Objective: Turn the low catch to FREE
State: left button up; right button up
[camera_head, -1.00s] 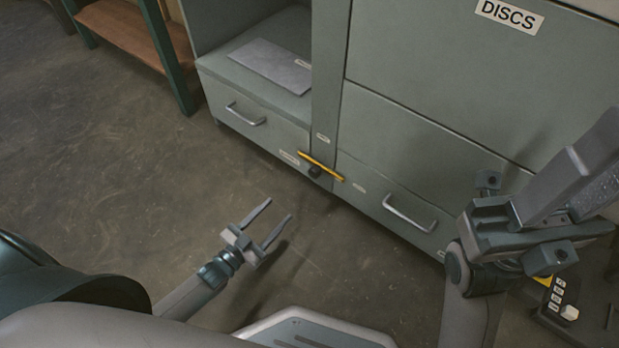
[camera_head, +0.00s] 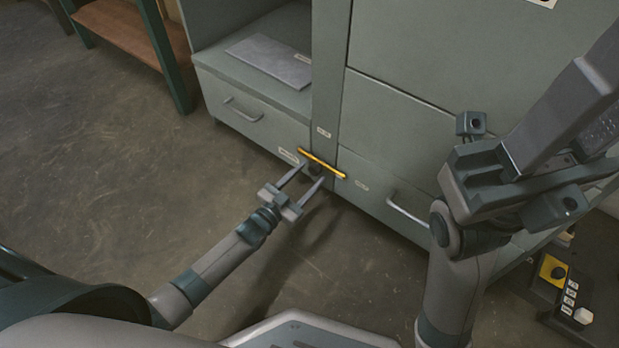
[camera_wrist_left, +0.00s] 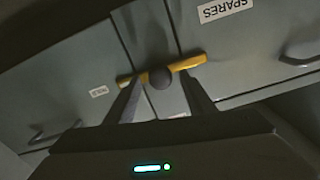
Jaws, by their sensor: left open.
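The low catch is a yellow bar (camera_head: 323,164) on a dark round knob, low on the cabinet's upright between two drawers. The bar lies crosswise, spanning the upright. It also shows in the left wrist view as a yellow bar (camera_wrist_left: 190,63) with the knob (camera_wrist_left: 159,78) at its middle. My left gripper (camera_head: 313,173) is open, its fingertips at the catch, one on each side of the knob in the wrist view. I cannot tell whether they touch the bar. My right gripper (camera_head: 560,120) is at the right, close to the camera; its finger gap is unclear.
The left drawer (camera_head: 235,100) and right drawer (camera_head: 375,195) have bar handles. A grey plate (camera_head: 270,62) lies on the shelf above the left drawer. A box with buttons (camera_head: 565,290) stands on the floor at right.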

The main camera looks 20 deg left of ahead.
pick_arm(q)
jog(key=shift+w+d, duration=0.2)
jog(key=shift+w, duration=0.35)
jog(key=shift+c, duration=0.5)
grip_shut()
